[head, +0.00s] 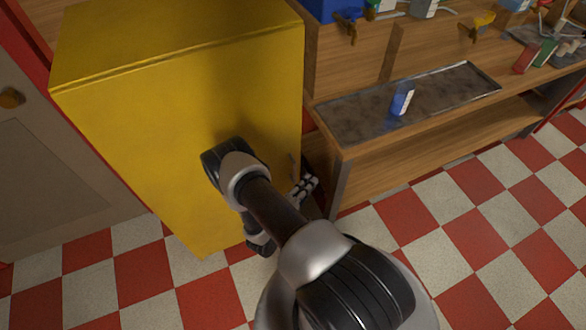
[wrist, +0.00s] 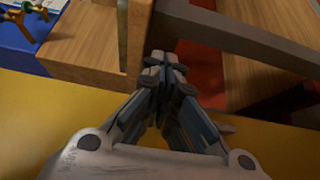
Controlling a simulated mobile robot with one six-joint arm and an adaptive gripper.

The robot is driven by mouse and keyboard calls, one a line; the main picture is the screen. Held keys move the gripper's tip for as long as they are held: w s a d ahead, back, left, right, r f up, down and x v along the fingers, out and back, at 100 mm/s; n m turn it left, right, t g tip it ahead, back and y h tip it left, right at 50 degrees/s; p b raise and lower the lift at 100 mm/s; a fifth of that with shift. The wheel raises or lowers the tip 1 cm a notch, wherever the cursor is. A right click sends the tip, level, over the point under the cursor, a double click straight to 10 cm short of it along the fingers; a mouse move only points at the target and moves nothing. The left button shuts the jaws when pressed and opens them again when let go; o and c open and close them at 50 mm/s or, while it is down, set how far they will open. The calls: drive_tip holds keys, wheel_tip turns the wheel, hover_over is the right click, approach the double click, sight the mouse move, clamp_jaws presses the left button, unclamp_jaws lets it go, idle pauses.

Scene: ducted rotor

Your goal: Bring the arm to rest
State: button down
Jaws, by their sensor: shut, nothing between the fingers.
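My gripper (head: 308,184) is at the right edge of the yellow cabinet (head: 180,110), close to its front in the head view. In the wrist view my gripper (wrist: 165,65) has its fingers together, with nothing between them. The yellow cabinet also shows in the wrist view (wrist: 285,150) below and beside the fingers. My arm reaches up from the bottom of the head view and bends in front of the cabinet. I cannot tell whether the fingers touch the cabinet or the bench.
A wooden bench (head: 420,145) with a dark tray (head: 350,120) stands right of the cabinet. Small items crowd the back shelf. A grey door (head: 50,180) is at left. The checkered floor (head: 480,230) at right is clear.

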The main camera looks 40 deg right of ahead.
drive_tip(key=shift+s+a, duration=0.25)
drive_tip(key=shift+s, duration=0.8)
wheel_tip(320, 180, up, 27)
drive_tip(key=s+a+m+g+y, duration=0.2)
drive_tip(key=m+g+y, duration=0.2)
drive_tip(key=m+g, duration=0.5)
drive_tip(key=s+a+r+n+t+y, duration=0.2)
drive_tip(key=s+a+r+t+y, duration=0.2)
drive_tip(key=a+r, duration=0.4)
drive_tip(key=s+a+r+n+t+y, duration=0.3)
drive_tip(key=s+a+r+y, duration=0.3)
drive_tip(key=a, duration=0.7)
drive_tip(key=r+t+y, duration=0.1)
drive_tip(key=r+y, duration=0.1)
drive_tip(key=y, duration=0.1)
drive_tip(key=shift+s+a+t, duration=0.25)
drive_tip(key=shift+s+t, duration=0.05)
